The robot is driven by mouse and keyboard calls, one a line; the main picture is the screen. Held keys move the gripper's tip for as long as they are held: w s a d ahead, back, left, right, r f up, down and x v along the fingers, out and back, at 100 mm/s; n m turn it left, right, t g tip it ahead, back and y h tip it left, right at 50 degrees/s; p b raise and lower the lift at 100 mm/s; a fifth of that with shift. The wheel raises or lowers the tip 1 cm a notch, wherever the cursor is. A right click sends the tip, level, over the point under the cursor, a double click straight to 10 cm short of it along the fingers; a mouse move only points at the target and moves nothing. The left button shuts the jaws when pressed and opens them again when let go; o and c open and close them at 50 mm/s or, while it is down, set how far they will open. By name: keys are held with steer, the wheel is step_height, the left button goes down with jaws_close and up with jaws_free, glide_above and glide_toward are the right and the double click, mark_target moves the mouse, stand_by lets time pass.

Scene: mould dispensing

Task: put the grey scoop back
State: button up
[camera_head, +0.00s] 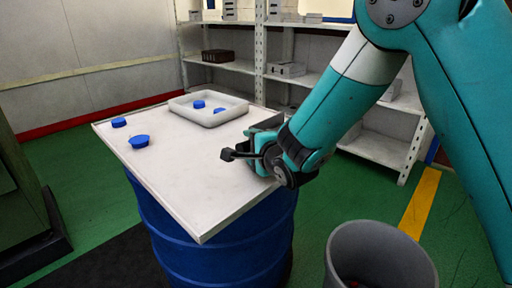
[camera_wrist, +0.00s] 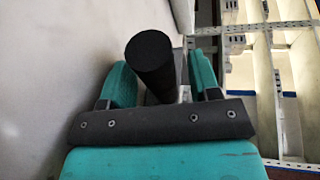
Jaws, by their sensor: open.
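My gripper (camera_head: 262,133) is low at the right edge of the white tabletop (camera_head: 190,180). In the wrist view its two teal fingers (camera_wrist: 160,88) stand apart. A thick black cylinder (camera_wrist: 149,55), which looks like the scoop's handle, shows between them, with a gap visible on its left. A bit of grey metal (camera_wrist: 183,94) shows beside the cylinder; whether it belongs to the scoop I cannot tell. The scoop's bowl is not clearly visible. In the head view, dark parts around my gripper hide the scoop's outline.
A white tray (camera_head: 178,106) with blue pieces (camera_head: 198,104) stands at the table's back. Two blue pieces (camera_head: 139,141) lie on the left side. The table rests on a blue drum (camera_head: 215,255). A grey bin (camera_head: 345,240) stands front right; shelves (camera_head: 235,65) are behind.

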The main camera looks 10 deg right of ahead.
steer(key=shift+s+r, duration=0.1)
steer(key=shift+r, duration=0.1)
steer(key=s+d+r+n+g+b, duration=0.1)
steer(key=s+d+r+n+g, duration=0.1)
steer(key=s+n+g, duration=0.5)
steer(key=s+d+r+n+g+b, duration=0.1)
steer(key=s+n+g, duration=0.6)
steer(key=s+n, duration=0.8)
steer(key=s+d, duration=0.1)
steer(key=s, duration=1.1)
steer(key=shift+s+d+r+g+h, duration=0.15)
steer(key=shift+d+r+g+h, duration=0.15)
steer(key=shift+d+r, duration=0.1)
steer(key=shift+r, duration=0.1)
step_height(320, 180, up, 27)
steer(key=p, duration=2.7)
steer(key=shift+r, duration=0.1)
